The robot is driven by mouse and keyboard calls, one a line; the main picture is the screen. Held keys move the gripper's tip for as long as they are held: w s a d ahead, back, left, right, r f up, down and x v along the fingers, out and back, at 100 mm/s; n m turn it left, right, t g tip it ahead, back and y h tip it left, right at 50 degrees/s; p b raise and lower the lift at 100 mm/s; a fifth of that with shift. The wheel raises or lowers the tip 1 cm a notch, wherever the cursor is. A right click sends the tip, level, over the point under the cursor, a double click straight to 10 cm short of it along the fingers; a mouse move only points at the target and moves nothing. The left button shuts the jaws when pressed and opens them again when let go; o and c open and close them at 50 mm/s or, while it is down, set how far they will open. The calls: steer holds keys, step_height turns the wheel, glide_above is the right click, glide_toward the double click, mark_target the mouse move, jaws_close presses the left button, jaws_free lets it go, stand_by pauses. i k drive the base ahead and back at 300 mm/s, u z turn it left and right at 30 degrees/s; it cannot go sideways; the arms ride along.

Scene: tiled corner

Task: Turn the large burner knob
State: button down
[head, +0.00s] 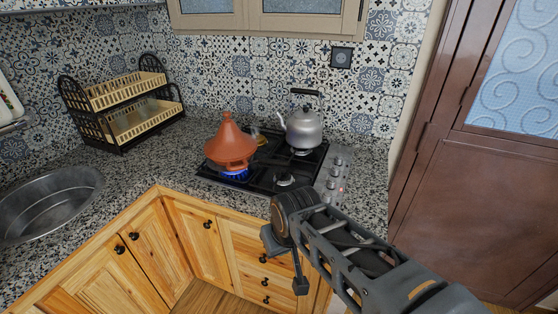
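A black gas cooktop (262,182) is set into the speckled counter. A column of small silver knobs (334,172) runs along its right side; the frame is too coarse to read their angles or tell which one is the large burner knob. A small red light (341,189) glows beside the lower knobs. My gripper (284,263) hangs in front of the counter edge, below and left of the knobs, touching none of them. Its two fingers look spread apart with nothing between them. My arm comes in from the lower right and passes close below the knobs.
A terracotta tagine (229,148) sits over a blue flame on the left burner. A grey kettle (304,129) stands at the back right. A sink (50,200) and dish rack (125,110) are left. A brown door (470,180) stands right.

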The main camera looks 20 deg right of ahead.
mark_target(330, 185)
steer(key=z, duration=0.55)
steer(key=k, duration=1.3)
steer(key=u, duration=0.05)
steer(key=i, duration=0.6)
steer(key=u, duration=0.7)
steer(key=i, duration=0.85)
steer(key=z, duration=0.85)
steer(key=i, duration=0.5)
steer(key=z, duration=0.45)
